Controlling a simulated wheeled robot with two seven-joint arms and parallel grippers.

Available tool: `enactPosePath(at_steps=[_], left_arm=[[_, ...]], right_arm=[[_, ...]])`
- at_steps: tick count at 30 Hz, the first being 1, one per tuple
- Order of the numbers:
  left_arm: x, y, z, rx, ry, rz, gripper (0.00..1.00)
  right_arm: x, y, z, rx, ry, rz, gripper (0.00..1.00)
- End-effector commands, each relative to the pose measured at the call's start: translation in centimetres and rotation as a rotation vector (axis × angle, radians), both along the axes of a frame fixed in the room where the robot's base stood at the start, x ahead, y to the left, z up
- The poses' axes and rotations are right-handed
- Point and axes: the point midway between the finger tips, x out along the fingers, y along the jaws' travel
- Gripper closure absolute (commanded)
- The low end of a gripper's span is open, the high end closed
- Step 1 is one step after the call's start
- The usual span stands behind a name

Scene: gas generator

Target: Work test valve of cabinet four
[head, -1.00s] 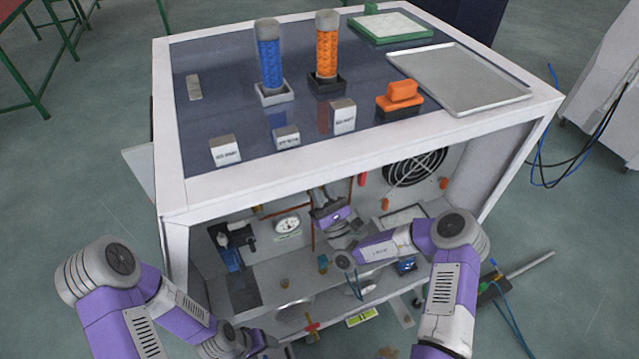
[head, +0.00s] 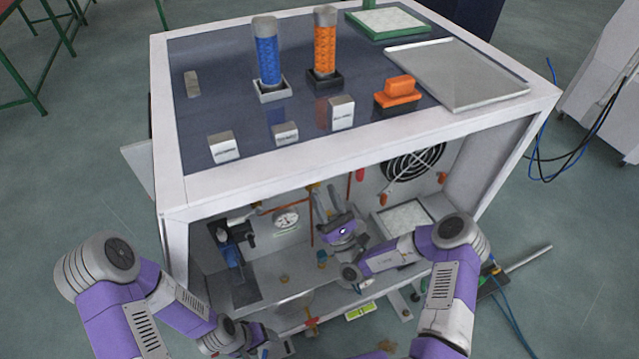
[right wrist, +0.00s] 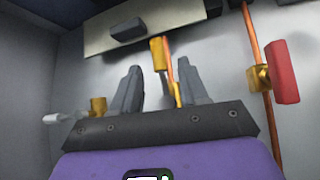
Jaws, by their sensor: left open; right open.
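The open-fronted cabinet (head: 300,187) stands before me; no number is readable on it, and I cannot tell which fitting is the test valve. My right gripper (head: 331,203) is inside it, near the back wall, with its fingers pointing up and apart. In the right wrist view, a brass fitting (right wrist: 158,55) on a copper pipe shows between the open fingers (right wrist: 158,90); contact cannot be told. A red-handled valve (right wrist: 284,72) is to their right, and a grey lever on a brass fitting (right wrist: 97,106) to their left. My left gripper (head: 272,346) is low at the cabinet's front, partly hidden.
A red cross-shaped handle (head: 311,325) is at the bottom front. Blue (head: 267,52) and orange (head: 325,42) cylinders and a metal tray (head: 455,75) stand on top.

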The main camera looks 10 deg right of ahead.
Motion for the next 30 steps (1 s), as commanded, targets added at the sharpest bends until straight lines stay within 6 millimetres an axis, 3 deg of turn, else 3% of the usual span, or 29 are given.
enactPosePath(at_steps=[6,23,26,30], left_arm=[[0.0,0.0,0.2,0.000,0.000,0.000,0.34],[0.0,0.0,0.2,0.000,0.000,0.000,0.34],[0.0,0.0,0.2,0.000,0.000,0.000,0.34],[0.0,0.0,0.3,0.000,0.000,0.000,0.34]], right_arm=[[-1.4,-0.5,-1.5,0.001,0.000,-0.001,0.56],[-1.5,-0.3,-1.6,-0.005,0.001,0.009,0.56],[-2.1,1.4,-1.7,-0.041,0.009,0.083,0.56],[-5.0,7.1,-2.7,-0.186,0.034,0.343,0.56]])
